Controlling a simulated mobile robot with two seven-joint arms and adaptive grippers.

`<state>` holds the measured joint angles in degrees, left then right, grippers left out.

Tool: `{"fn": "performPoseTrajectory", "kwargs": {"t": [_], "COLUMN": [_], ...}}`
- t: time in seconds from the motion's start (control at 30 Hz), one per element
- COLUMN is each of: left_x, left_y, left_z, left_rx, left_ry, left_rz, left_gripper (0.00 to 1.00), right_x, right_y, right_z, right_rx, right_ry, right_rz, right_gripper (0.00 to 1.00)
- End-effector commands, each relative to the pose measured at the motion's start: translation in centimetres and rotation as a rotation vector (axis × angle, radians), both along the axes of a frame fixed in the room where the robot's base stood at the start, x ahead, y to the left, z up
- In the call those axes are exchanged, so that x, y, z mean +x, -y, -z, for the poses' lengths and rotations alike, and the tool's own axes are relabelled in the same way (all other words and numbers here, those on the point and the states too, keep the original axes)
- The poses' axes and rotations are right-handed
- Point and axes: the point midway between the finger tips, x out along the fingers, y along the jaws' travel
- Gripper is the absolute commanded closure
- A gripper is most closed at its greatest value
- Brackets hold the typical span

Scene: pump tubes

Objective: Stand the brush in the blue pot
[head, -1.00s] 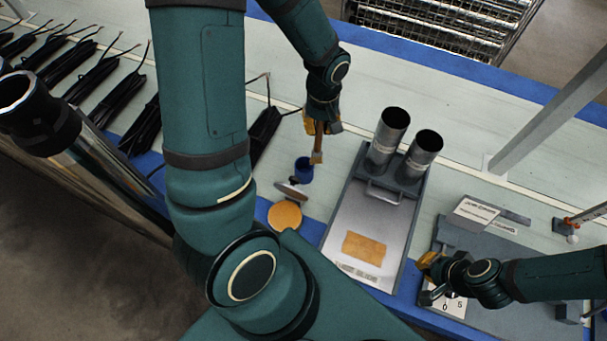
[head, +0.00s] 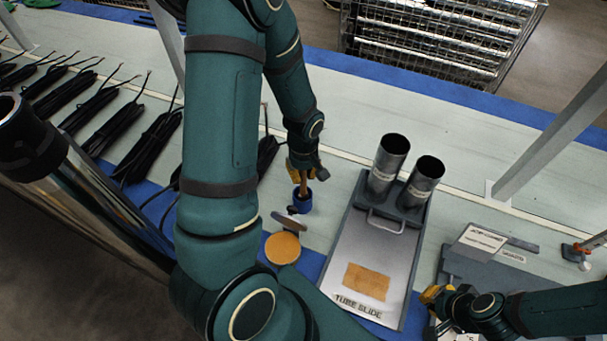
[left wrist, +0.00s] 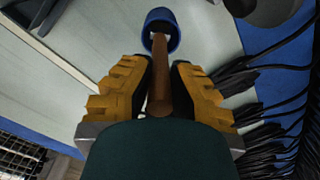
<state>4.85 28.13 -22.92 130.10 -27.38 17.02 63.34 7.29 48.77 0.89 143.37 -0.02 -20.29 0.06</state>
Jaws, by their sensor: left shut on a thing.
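The blue pot (head: 302,206) stands on the bench left of the tube slide; its dark blue rim also shows in the left wrist view (left wrist: 174,42). My left gripper (head: 302,178) is above the pot, shut on the brush (head: 303,189). The brush's brown handle (left wrist: 160,75) runs down between the yellow fingers in the left wrist view. Its far end reaches inside the pot's rim, and the bristle end is mostly hidden there; I cannot tell if it touches the bottom. My right gripper (head: 432,296) is at the lower right, its opening unclear.
A tray marked "TUBE SLIDE" (head: 338,270) holds two metal tubes (head: 387,165) right of the pot. A round tan disc (head: 282,248) and a small dark-and-tan item (head: 290,221) lie in front of the pot. Black cable bundles (head: 150,150) lie to the left. The bench behind is clear.

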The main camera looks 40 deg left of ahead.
Motion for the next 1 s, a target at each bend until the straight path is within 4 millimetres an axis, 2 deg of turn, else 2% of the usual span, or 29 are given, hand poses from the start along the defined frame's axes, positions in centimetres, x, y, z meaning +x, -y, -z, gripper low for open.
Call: {"fn": "performPoseTrajectory", "kwargs": {"t": [0.37, 0.4, 0.43, 0.47, 0.83, 1.0], "left_x": [0.0, 0.0, 0.0, 0.0, 0.0, 0.1], "left_y": [0.0, 0.0, 0.0, 0.0, 0.0, 0.0], "left_z": [0.5, 0.5, 0.4, 0.4, 0.0, -2.4], "left_rx": [0.000, 0.000, 0.000, 0.000, 0.000, 0.000], "left_ry": [0.001, 0.001, 0.001, 0.001, 0.001, 0.006], "left_rz": [0.001, 0.002, 0.002, 0.001, 0.001, 0.001], "left_gripper": [1.00, 0.75, 0.64, 0.62, 0.62, 0.62], "right_x": [0.1, 0.1, 0.1, 0.1, 0.0, -0.1], "right_y": [0.0, 0.0, 0.0, 0.0, 0.0, 0.0], "right_z": [0.4, 0.4, 0.3, 0.3, 0.0, -0.9], "right_rx": [0.000, 0.000, 0.000, 0.000, 0.000, 0.000], "right_ry": [0.002, 0.002, 0.002, 0.002, 0.001, -0.003], "right_rz": [0.001, 0.001, 0.001, 0.001, 0.000, 0.000], "right_gripper": [1.00, 1.00, 1.00, 1.00, 1.00, 1.00]}}
